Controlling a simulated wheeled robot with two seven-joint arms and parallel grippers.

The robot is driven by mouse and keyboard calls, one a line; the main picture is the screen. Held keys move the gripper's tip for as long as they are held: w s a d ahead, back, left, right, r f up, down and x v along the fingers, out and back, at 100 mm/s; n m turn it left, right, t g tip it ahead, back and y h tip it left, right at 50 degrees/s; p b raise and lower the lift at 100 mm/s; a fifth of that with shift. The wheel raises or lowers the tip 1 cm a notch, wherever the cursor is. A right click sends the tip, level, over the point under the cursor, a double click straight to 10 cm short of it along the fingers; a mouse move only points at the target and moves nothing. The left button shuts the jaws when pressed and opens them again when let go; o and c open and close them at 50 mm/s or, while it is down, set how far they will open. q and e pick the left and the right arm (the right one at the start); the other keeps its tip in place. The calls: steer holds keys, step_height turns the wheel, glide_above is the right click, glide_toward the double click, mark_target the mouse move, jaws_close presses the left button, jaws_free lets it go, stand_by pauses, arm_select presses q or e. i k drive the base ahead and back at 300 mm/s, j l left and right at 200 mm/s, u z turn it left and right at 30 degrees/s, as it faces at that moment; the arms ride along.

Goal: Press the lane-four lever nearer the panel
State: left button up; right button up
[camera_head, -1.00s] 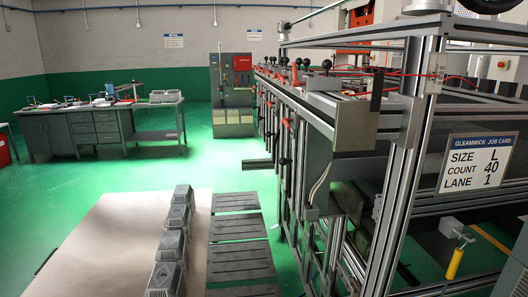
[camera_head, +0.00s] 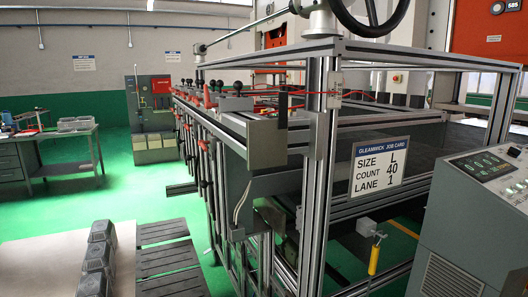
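A row of levers with black ball knobs (camera_head: 238,88) and red parts runs along the top left side of a metal-framed machine (camera_head: 328,120). Red-handled clamps or levers (camera_head: 202,145) line its side below. I cannot tell which lever belongs to lane four; no lane marks are readable there. A grey control panel (camera_head: 490,172) with a display and buttons stands at the right edge. Neither of my grippers shows.
A workbench (camera_head: 62,155) and a grey cabinet (camera_head: 150,115) stand farther back. Green floor is clear between them. A yellow-handled tool (camera_head: 374,258) hangs at the frame.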

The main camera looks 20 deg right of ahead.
mark_target(208, 104)
steer(key=i+l+u, duration=0.25)
steer(key=l, duration=0.35)
steer(key=l+u, duration=0.25)
steer(key=l, duration=0.35)
steer(key=i+l+u, duration=0.1)
steer(key=l+u, duration=0.15)
steer(key=l, duration=0.4)
